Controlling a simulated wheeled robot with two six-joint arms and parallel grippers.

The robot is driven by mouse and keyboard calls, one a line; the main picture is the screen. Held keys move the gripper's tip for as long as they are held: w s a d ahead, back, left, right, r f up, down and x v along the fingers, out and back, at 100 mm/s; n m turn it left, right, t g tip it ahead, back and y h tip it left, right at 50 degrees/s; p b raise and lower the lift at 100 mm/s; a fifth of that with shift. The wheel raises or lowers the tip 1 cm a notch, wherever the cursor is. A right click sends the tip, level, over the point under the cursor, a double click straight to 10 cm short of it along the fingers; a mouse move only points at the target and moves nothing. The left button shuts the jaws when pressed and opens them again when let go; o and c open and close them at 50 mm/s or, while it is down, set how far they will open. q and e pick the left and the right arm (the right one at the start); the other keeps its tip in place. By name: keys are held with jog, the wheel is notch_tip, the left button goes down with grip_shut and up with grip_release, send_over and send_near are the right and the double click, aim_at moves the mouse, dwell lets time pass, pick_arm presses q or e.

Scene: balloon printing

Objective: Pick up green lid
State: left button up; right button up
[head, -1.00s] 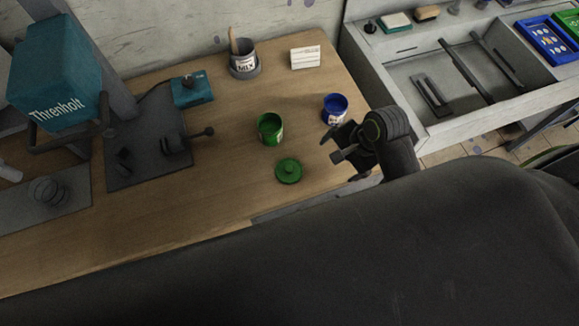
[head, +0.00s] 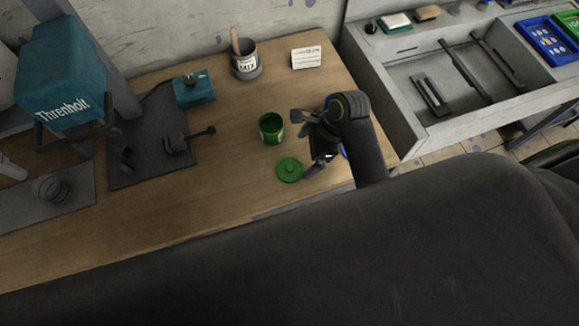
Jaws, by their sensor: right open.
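The green lid (head: 289,169) lies flat on the wooden table, knob up, just in front of the green can (head: 271,128). The green can stands upright and open at the top. My right gripper (head: 305,146) is open and empty, just right of and above the lid, its fingers pointing left toward it. One finger shows near the can's right side and the other near the lid's right edge. A blue can (head: 344,152) is almost wholly hidden behind my right gripper; only a sliver shows. My left gripper is not in view.
A grey mixing can (head: 245,62) with a wooden stick and a white card (head: 306,57) stand at the back of the table (head: 215,210). A teal box (head: 194,89) and a dark mat lie to the left. A grey tray (head: 455,85) is at the right. The table left of the lid is clear.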

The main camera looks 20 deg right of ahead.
aim_at(289, 167)
jog(key=x, duration=0.3)
jog(key=shift+a+f, duration=0.1)
jog(key=shift+f, duration=0.2)
jog(key=shift+a+f+p, duration=0.35)
jog(key=shift+f+p, duration=0.05)
jog(key=shift+p, duration=0.05)
jog(key=p+x, duration=0.1)
jog(key=x, duration=0.2)
jog(key=shift+w+a, duration=0.15)
jog(key=shift+a, duration=0.05)
jog(key=shift+a+f, duration=0.15)
jog(key=shift+f, duration=0.4)
jog(key=c, duration=1)
